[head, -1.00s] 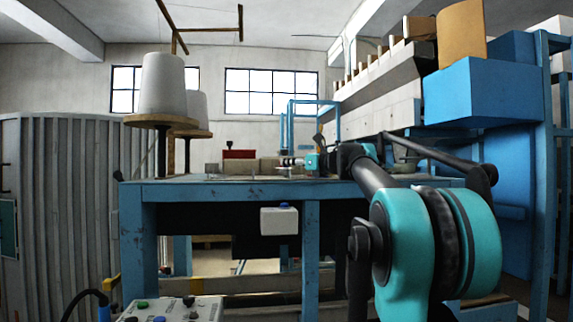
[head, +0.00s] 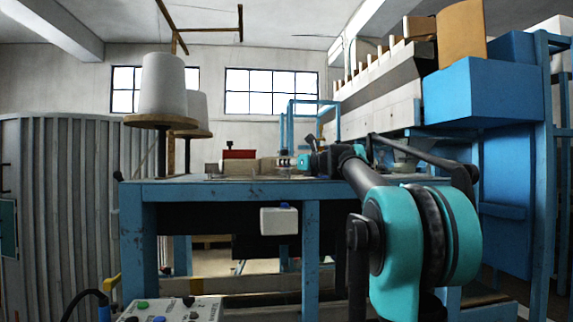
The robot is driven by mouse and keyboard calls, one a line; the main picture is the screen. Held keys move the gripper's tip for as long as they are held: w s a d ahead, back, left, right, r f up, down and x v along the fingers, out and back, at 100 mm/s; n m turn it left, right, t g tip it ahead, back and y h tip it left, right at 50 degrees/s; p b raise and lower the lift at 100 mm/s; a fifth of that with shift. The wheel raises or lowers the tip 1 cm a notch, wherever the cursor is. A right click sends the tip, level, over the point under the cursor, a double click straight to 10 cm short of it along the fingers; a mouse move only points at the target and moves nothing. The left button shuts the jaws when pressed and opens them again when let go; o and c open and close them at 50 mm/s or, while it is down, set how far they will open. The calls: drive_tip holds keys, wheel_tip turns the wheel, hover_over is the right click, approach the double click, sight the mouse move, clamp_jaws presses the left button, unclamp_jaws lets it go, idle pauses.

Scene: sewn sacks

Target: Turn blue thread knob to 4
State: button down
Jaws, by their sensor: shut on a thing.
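My gripper (head: 286,160) is small and far off, just above the back of the blue table. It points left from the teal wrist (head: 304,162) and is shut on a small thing. The fingers and my arm hide what it holds, so I cannot tell whether it is the blue thread knob. I cannot make out the knob's dial or any numbers there. A grey control panel (head: 205,311) at the bottom left, well apart from my gripper, carries a green button (head: 143,303), a blue one (head: 159,319) and black knobs.
The blue table (head: 225,190) fills the middle, with beige blocks (head: 240,167) and a red box (head: 239,154) on top. White thread cones (head: 164,86) stand at the left. A blue bin (head: 480,92) and rack crowd the right. A white box (head: 279,221) hangs under the table's edge.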

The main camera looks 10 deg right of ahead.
drive_tip(key=shift+m+t+h, duration=0.3)
drive_tip(key=shift+m+h, duration=0.1)
drive_tip(key=shift+h, duration=0.2)
drive_tip(key=m+h, duration=0.1)
drive_tip(key=h, duration=0.1)
drive_tip(key=m+t+h, duration=0.1)
drive_tip(key=h, duration=0.1)
drive_tip(key=shift+s+a+m+t, duration=0.1)
drive_tip(key=shift+a+m+t, duration=0.1)
drive_tip(key=shift+m+t, duration=0.15)
drive_tip(key=m+h, duration=0.2)
drive_tip(key=h, duration=0.2)
drive_tip(key=shift+m+t, duration=0.25)
drive_tip(key=shift+m, duration=0.1)
drive_tip(key=m+h, duration=0.1)
drive_tip(key=h, duration=0.1)
drive_tip(key=m+h, duration=0.2)
drive_tip(key=h, duration=0.1)
drive_tip(key=shift+m+g+h, duration=0.3)
drive_tip(key=shift+g, duration=0.1)
drive_tip(key=shift+d+m+g+h, duration=0.15)
drive_tip(key=shift+m+g+h, duration=0.95)
drive_tip(key=shift+m+h, duration=0.95)
drive_tip(key=shift+h, duration=0.65)
drive_tip(key=c, duration=1.3)
unclamp_jaws()
drive_tip(key=shift+c, duration=0.2)
